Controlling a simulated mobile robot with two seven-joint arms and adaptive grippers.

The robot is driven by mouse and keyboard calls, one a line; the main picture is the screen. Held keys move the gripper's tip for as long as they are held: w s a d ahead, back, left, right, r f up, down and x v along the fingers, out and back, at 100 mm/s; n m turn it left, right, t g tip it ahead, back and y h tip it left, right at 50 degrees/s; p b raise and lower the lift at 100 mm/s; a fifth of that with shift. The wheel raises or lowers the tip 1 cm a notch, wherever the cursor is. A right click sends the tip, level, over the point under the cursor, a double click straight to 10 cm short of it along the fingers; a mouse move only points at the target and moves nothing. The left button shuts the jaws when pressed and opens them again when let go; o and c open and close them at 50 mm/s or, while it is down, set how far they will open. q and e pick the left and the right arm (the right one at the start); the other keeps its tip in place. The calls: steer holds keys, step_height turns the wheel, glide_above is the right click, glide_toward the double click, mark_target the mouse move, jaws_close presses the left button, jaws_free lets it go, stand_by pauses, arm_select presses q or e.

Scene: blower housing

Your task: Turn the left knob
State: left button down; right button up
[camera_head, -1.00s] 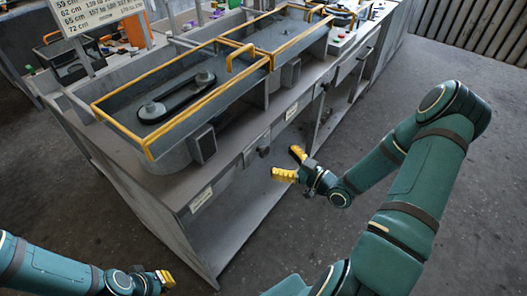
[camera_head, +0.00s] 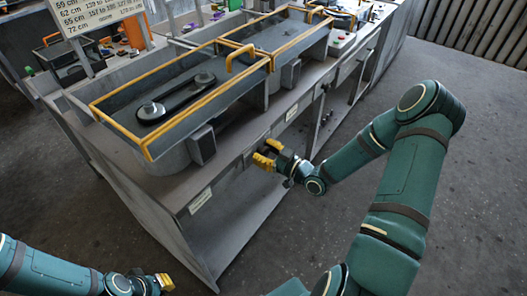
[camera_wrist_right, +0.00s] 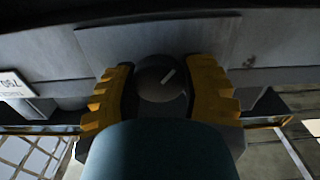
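The left knob (camera_wrist_right: 160,80) is a dark round knob with a pale pointer mark on the grey front panel. The mark leans up to the right in the right wrist view. My right gripper (camera_head: 267,155) is at the front of the bench, its yellow fingers on both sides of the knob. In the right wrist view the dark finger pads of my right gripper (camera_wrist_right: 160,92) lie against the knob's sides and appear closed on it. In the head view the fingers hide the knob. My left gripper (camera_head: 164,282) is low at the left, away from the bench; its fingers look close together.
The grey bench (camera_head: 185,195) carries yellow-edged housings, one with a dark belt (camera_head: 175,100). A motor box (camera_head: 202,145) sits above the front edge. A white label (camera_wrist_right: 15,84) is left of the knob. Open floor (camera_head: 480,170) lies at the right.

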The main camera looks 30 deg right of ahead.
steer(key=shift+c, duration=1.1)
steer(key=shift+m, duration=0.3)
steer(key=m+p, duration=0.1)
steer(key=m, duration=0.2)
steer(key=shift+d+m+p, duration=0.1)
steer(key=shift+m+p, duration=0.2)
steer(key=shift+m, duration=1.6)
steer(key=o, duration=1.2)
